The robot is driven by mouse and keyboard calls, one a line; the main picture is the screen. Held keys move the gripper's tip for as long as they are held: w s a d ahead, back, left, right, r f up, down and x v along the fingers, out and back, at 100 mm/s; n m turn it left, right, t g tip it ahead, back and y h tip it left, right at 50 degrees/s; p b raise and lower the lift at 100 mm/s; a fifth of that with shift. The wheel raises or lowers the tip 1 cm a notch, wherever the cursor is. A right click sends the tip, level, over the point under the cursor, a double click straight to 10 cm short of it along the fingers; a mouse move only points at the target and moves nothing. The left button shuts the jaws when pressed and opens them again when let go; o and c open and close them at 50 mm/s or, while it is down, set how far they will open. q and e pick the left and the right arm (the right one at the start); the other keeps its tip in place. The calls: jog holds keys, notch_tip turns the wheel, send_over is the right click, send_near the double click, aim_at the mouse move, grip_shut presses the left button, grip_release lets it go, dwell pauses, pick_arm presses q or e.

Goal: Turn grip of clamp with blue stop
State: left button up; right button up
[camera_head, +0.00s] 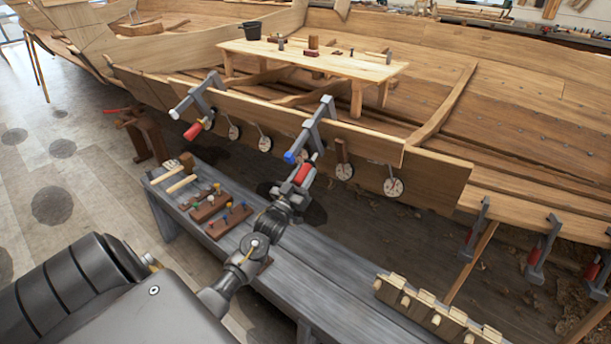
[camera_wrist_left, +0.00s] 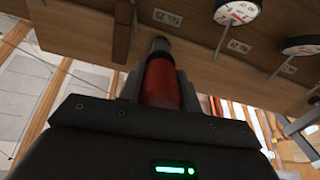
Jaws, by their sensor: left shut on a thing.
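The clamp with the blue stop (camera_head: 290,156) is a grey bar clamp hooked over the top edge of the hull plank, right of the picture's middle. Its red grip (camera_head: 303,173) hangs below the blue end. My left gripper (camera_head: 299,181) reaches up from below and is shut on this red grip. In the left wrist view the red grip (camera_wrist_left: 161,84) stands between the grey fingers, with a dark spindle end above it. The fingers hide part of the grip. My right gripper is in neither view.
Another clamp (camera_head: 193,130) with a red grip sits left on the same plank. Round dials (camera_head: 344,171) hang along the plank. A grey bench (camera_head: 325,285) below holds a mallet (camera_head: 186,162), brown blocks (camera_head: 228,219) and wooden pieces (camera_head: 432,310).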

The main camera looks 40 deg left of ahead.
pick_arm(q)
jog(key=shift+a+r+n, duration=0.2)
jog(key=shift+a+n, duration=0.2)
jog(key=shift+n, duration=0.3)
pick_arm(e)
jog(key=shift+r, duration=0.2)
pick_arm(q)
jog(key=shift+n, duration=0.3)
jog(key=n+p, duration=0.1)
jog(key=n, duration=0.2)
jog(key=shift+r, duration=0.1)
jog(key=n+p, duration=0.1)
jog(key=n, duration=0.2)
jog(key=shift+n+y, duration=0.3)
jog(key=shift+y, duration=0.1)
jog(key=shift+p, duration=0.3)
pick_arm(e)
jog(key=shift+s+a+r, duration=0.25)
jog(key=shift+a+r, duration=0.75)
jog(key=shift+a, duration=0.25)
pick_arm(q)
jog(key=shift+n, duration=0.3)
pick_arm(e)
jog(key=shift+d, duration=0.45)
